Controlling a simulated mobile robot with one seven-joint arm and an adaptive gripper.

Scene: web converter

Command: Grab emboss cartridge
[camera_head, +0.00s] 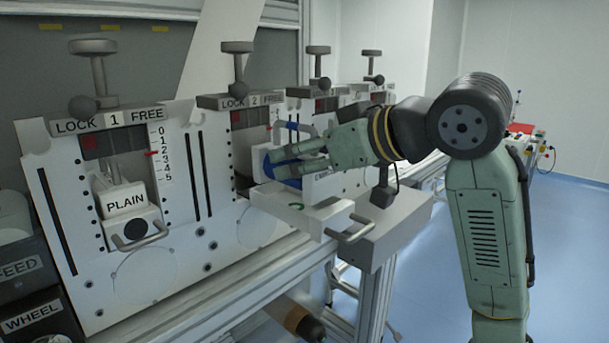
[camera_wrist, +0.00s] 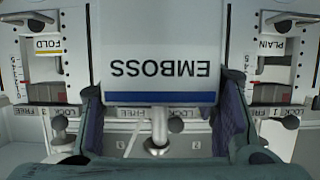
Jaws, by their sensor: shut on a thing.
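The emboss cartridge (camera_wrist: 160,45) is a white block with a blue stripe, its EMBOSS label upside down in the wrist view. In the head view its pale body (camera_head: 319,187) shows partly behind my fingers, in front of the machine near the LOCK 2 station. My gripper (camera_head: 290,160) is shut on it, reaching in from the right. In the wrist view, my gripper's fingers (camera_wrist: 160,112) flank the cartridge on both sides. The exact contact is partly hidden.
A PLAIN cartridge (camera_head: 125,203) sits in the LOCK 1 station at left. A FOLD label (camera_wrist: 48,46) shows in the wrist view. Lock knobs (camera_head: 237,48) stand above. Open floor (camera_head: 570,260) lies right.

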